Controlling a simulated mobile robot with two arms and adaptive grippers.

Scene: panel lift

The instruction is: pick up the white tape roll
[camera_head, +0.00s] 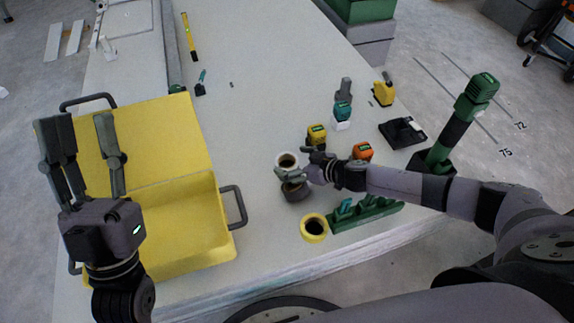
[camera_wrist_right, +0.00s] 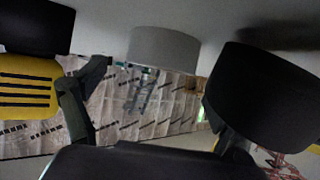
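The white tape roll (camera_head: 287,160) stands near the middle of the table in the head view, its lower part hidden by my right gripper (camera_head: 290,175). In the right wrist view the white tape roll (camera_wrist_right: 165,47) appears as a pale grey cylinder beyond and between my spread fingers (camera_wrist_right: 150,105). My right gripper is open, with a visible gap between its left finger and the roll. A dark tape roll (camera_head: 295,193) sits just in front, and a yellow tape roll (camera_head: 313,228) is nearer me. My left gripper (camera_head: 82,118) is open and empty above the yellow container.
The yellow container (camera_head: 208,238) with dark handles takes up the left of the table. A yellow tool (camera_head: 317,135), an orange one (camera_head: 362,151) and a green rack (camera_head: 366,213) stand close to my right arm.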

